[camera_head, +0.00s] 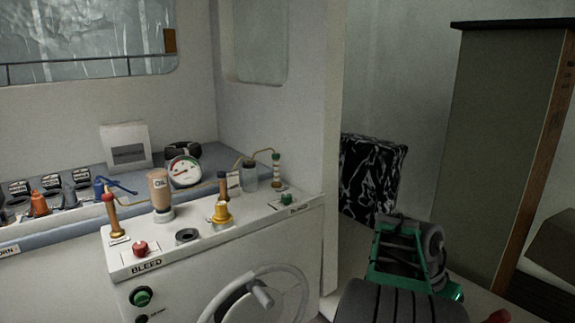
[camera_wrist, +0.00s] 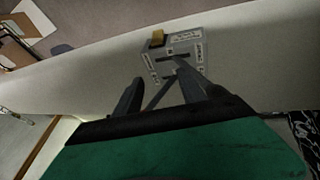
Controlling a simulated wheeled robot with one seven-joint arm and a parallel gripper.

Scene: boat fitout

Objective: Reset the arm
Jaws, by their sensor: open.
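My gripper (camera_wrist: 157,74) shows in the wrist view with its two dark fingers apart and nothing between them. Its green and black body fills the bottom of that view. In the head view, my arm, with dark and green parts, is at the lower right, to the right of the white console (camera_head: 225,245). The fingertips are not clear there.
The console carries a red knob (camera_head: 140,249), an oil bottle (camera_head: 159,190), a yellow fitting (camera_head: 222,213) and a steering wheel (camera_head: 262,297). A gauge (camera_head: 184,171) stands behind. A patterned black-and-white seat back (camera_head: 369,175) and a tall cabinet (camera_head: 505,140) are near my arm.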

